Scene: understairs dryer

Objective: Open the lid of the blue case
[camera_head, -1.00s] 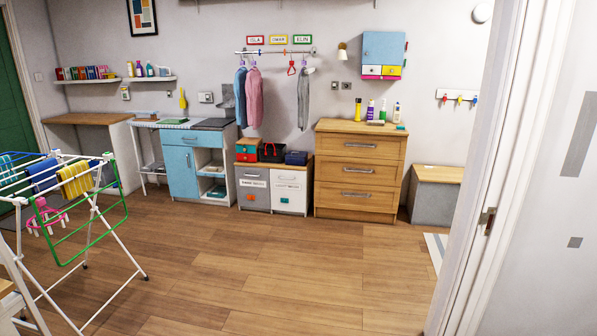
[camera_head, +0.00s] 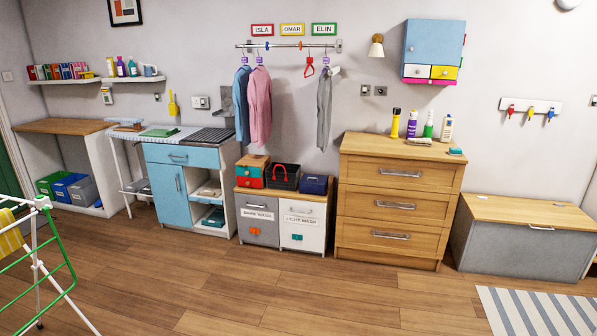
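A small dark blue case (camera_head: 314,185) sits on top of the low two-door laundry unit (camera_head: 280,206) against the back wall. Its lid looks shut, though it is small at this distance. It stands just right of a black basket with a red handle (camera_head: 283,176) and left of the wooden drawer chest (camera_head: 400,205). Neither of my grippers is in view.
A drying rack (camera_head: 45,240) stands at the left. A grey bench with a wooden top (camera_head: 525,245) and a striped rug (camera_head: 535,312) are at the right. Hanging clothes (camera_head: 258,105) are above the unit. The wooden floor (camera_head: 250,285) before it is clear.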

